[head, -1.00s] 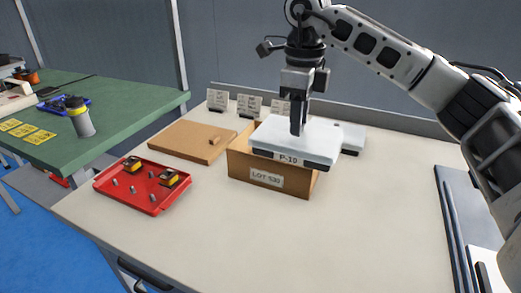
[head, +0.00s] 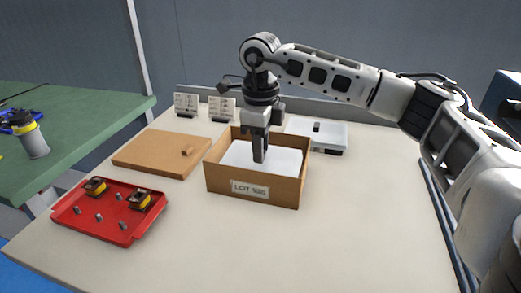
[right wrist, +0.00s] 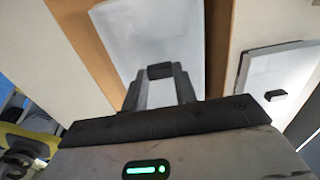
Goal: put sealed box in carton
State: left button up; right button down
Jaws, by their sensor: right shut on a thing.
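The sealed box (head: 282,160) has a plain white top and sits low between the walls of the open brown carton (head: 284,193), which bears a lot label. Its sides and underside are hidden by the carton walls. My right gripper (head: 260,158) points down into the carton from above. In the right wrist view its fingers (right wrist: 160,82) are shut on the dark knob on the white top (right wrist: 150,35). Whether the box rests on the carton floor cannot be told. My left gripper is not in view.
A second white box with a dark knob (head: 332,134) stands behind the carton to the right. A brown board (head: 150,155) and a red tray with parts (head: 100,228) lie to the left. Small cards (head: 186,103) stand at the back. The front and right tabletop is clear.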

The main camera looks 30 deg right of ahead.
jog(key=shift+f, duration=0.5)
jog(key=shift+f, duration=0.2)
jog(key=c, duration=1.1)
grip_release()
notch_tip(320, 180, up, 12)
jog(key=p, duration=0.1)
jog(key=shift+r, duration=0.2)
